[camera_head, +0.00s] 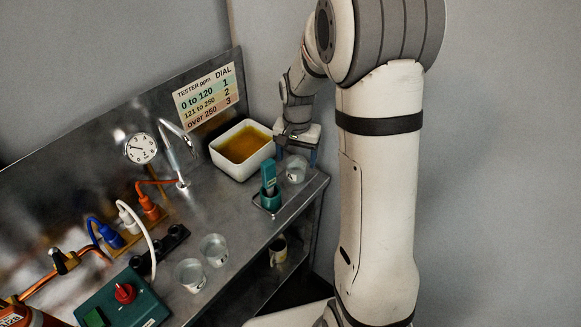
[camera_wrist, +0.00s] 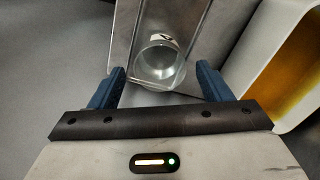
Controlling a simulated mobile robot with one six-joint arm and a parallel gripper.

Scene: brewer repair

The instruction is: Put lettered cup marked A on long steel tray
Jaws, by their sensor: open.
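A clear cup (camera_head: 296,169) stands near the right end of the steel bench, just below my gripper (camera_head: 297,145). In the wrist view the cup (camera_wrist: 160,62) lies ahead of and between the open blue fingers of my gripper (camera_wrist: 160,85), not gripped. It has a pale label with a dark mark on its far side; I cannot read the letter for certain. Two more clear cups, one (camera_head: 214,249) and another (camera_head: 190,274), stand at the front of the bench; their letters are too small to read. I cannot single out a long steel tray with certainty.
A white basin (camera_head: 232,167) of amber liquid stands left of my gripper and at the right in the wrist view (camera_wrist: 262,82). A teal tester (camera_head: 268,178) stands in a small holder close by. A dark teal control box (camera_head: 122,300) is at the front left. A mug (camera_head: 278,250) sits on the lower shelf.

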